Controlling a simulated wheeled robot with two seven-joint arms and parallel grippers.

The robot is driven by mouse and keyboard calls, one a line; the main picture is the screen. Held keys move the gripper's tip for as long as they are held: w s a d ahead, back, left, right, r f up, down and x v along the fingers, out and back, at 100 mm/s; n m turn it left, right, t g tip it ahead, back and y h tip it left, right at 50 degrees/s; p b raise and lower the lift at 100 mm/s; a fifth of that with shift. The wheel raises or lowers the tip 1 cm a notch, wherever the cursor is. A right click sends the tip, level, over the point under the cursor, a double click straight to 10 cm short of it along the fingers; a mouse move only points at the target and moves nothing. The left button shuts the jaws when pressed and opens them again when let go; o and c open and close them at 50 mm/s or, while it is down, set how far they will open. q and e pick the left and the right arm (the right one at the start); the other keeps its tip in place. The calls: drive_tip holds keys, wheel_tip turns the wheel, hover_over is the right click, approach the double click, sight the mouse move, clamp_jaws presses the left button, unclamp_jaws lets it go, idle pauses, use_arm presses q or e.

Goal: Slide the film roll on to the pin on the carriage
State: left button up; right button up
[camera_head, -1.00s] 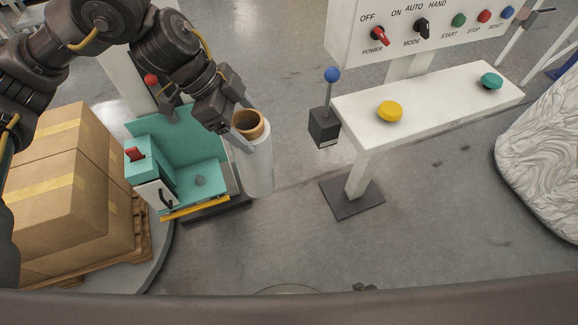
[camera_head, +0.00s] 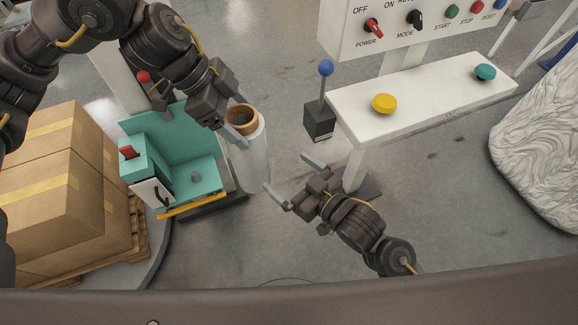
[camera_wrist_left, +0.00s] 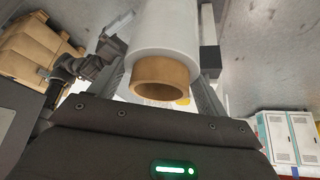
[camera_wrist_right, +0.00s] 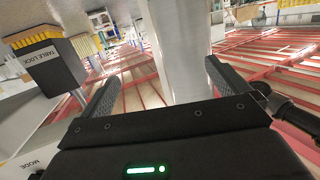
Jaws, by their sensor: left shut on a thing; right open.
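The film roll (camera_head: 255,165) is a white cylinder with a brown core, upright or nearly so, just right of the teal carriage (camera_head: 168,125). My left gripper (camera_head: 243,122) is shut on its upper part; the roll and core also fill the middle of the left wrist view (camera_wrist_left: 163,35). The grey pin (camera_head: 196,177) stands uncovered on the carriage floor, left of the roll. My right gripper (camera_head: 287,173) is open and empty, right of the roll, fingers pointing at it. In the right wrist view the roll (camera_wrist_right: 180,50) appears between the open fingers, apparently beyond them.
A control stand with a white shelf (camera_head: 430,105) and a dark box (camera_head: 319,122) with a blue-knobbed lever stands right of the roll. Cardboard boxes (camera_head: 60,180) on a pallet are at left. A wrapped load (camera_head: 545,135) is at far right. The front floor is clear.

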drive_tip(key=n+y, duration=0.1)
drive_tip(key=y, duration=0.1)
approach(245, 136)
wheel_tip(245, 136, down, 5)
drive_tip(key=w, duration=0.2)
drive_tip(key=x, duration=1.1)
drive_tip(key=shift+w+r+t, duration=0.25)
drive_tip(key=shift+w+t, duration=0.05)
drive_tip(key=shift+c, duration=0.3)
drive_tip(key=c, duration=1.4)
use_arm(q)
drive_tip(key=o, duration=2)
use_arm(e)
drive_tip(key=shift+r, duration=0.1)
use_arm(q)
drive_tip(key=v, duration=1.2)
